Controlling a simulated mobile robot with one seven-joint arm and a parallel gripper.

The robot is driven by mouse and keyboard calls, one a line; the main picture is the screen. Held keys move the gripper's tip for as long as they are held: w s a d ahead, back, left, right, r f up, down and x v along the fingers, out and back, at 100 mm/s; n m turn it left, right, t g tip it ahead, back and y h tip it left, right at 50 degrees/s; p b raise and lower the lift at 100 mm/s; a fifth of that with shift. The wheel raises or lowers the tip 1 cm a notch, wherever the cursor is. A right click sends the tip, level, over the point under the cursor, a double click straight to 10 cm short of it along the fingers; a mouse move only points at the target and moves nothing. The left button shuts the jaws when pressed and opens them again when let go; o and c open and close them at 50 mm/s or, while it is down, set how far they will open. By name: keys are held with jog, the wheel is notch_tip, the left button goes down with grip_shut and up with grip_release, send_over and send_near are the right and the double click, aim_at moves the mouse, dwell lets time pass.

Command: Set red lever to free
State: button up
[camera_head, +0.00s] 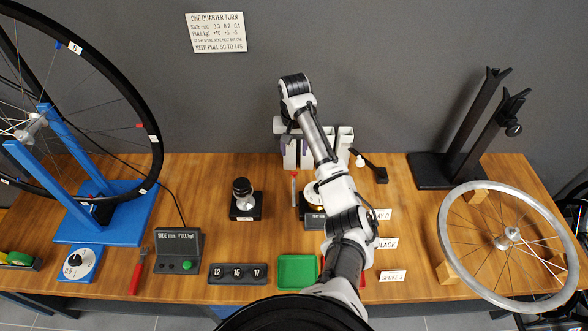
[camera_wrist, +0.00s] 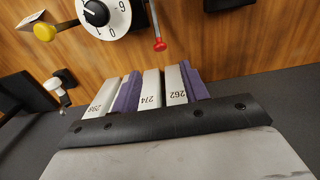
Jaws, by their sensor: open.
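The red lever (camera_head: 294,188) stands beside a small black unit near the middle of the bench, its red tip towards the wall. In the wrist view the lever (camera_wrist: 158,40) shows a round red knob at the end of a thin shaft, next to a white dial (camera_wrist: 104,14). My gripper (camera_wrist: 158,70) is open and empty, apart from the lever, with the red knob ahead of its fingers. In the head view my arm partly hides the dial (camera_head: 311,194) and its unit. I cannot read any lever position marking.
White numbered sleeves (camera_wrist: 151,87) stand close to my gripper, near the wall. A black arm with a white knob (camera_head: 361,161) is to the right. A dark stand with a round knob (camera_head: 243,190) is left of the lever. Bare wood lies between them.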

jog(key=p, duration=0.1)
send_over(294, 189)
jog(key=w, duration=0.4)
notch_tip(294, 189, down, 10)
jog(key=shift+w+r, duration=0.15)
jog(key=shift+c, duration=0.3)
grip_shut()
